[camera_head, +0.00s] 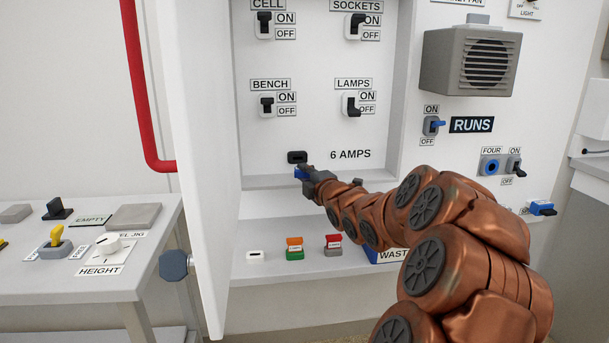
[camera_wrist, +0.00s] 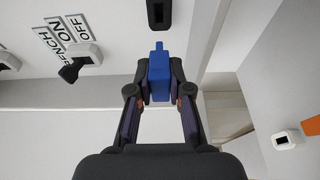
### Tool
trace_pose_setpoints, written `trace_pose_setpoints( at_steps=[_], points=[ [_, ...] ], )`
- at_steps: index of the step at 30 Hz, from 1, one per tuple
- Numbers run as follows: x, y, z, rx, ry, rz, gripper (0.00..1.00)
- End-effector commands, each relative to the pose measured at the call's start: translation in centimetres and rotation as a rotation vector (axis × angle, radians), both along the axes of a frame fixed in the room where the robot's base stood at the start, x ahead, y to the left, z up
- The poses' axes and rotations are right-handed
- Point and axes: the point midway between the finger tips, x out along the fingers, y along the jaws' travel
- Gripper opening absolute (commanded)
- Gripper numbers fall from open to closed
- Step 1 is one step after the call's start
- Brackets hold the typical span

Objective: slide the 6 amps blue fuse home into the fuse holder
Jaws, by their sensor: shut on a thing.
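The blue fuse (camera_wrist: 159,78) is held between the two fingers of my gripper (camera_wrist: 160,95) in the wrist view, with its narrow tip pointing up the picture. The black fuse holder (camera_wrist: 158,13) is straight beyond the tip, with a visible gap between them. In the head view the fuse holder (camera_head: 297,157) is on the cabinet's back panel, left of the "6 AMPS" label (camera_head: 350,154). My gripper (camera_head: 306,173) is just below it and shut on the fuse (camera_head: 300,174), which is partly hidden by the gripper.
The cabinet door (camera_head: 195,150) stands open at the left. Below, a ledge carries a white piece (camera_head: 255,256), an orange-and-green piece (camera_head: 294,249), a red-and-grey piece (camera_head: 333,245) and a "WASTE" bin (camera_head: 385,255). Labelled switches (camera_head: 265,105) are above the holder.

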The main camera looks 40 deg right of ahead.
Motion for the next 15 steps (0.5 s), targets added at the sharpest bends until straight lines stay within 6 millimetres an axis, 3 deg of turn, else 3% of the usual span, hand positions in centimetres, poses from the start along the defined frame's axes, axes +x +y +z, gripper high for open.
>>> trace_pose_setpoints(
  at_steps=[15],
  points=[
    [2.5, -2.1, 0.1, -0.001, 0.0, -0.001, 0.0]
  ],
)
